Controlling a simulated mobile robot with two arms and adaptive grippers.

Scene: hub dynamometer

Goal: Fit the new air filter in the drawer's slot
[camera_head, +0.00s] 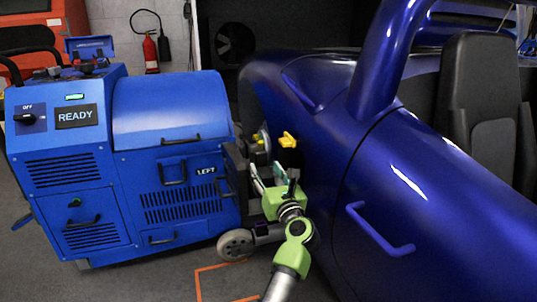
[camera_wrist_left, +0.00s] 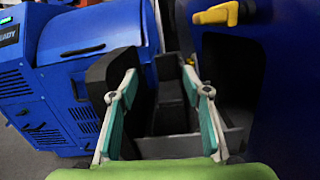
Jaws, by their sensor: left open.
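My left gripper (camera_head: 268,177) is open in the gap between the blue machine and the blue car. In the left wrist view its two teal-padded fingers (camera_wrist_left: 160,80) stand wide apart with nothing held between them. Beyond and between the fingers is a grey open frame or tray (camera_wrist_left: 180,146) with dark parts inside; I cannot tell whether it is the drawer. The blue machine (camera_head: 170,110) has several black-handled panels, and a lower-left panel (camera_head: 83,225) is shut. I cannot make out the new air filter or its slot. My right gripper is not in view.
The blue car (camera_head: 330,170) stands close on the right with a side handle (camera_head: 380,232). A yellow part (camera_head: 288,140) sits just above my left gripper. A grey wheel (camera_head: 235,245) is below the machine's right end. Clear floor shows at the bottom.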

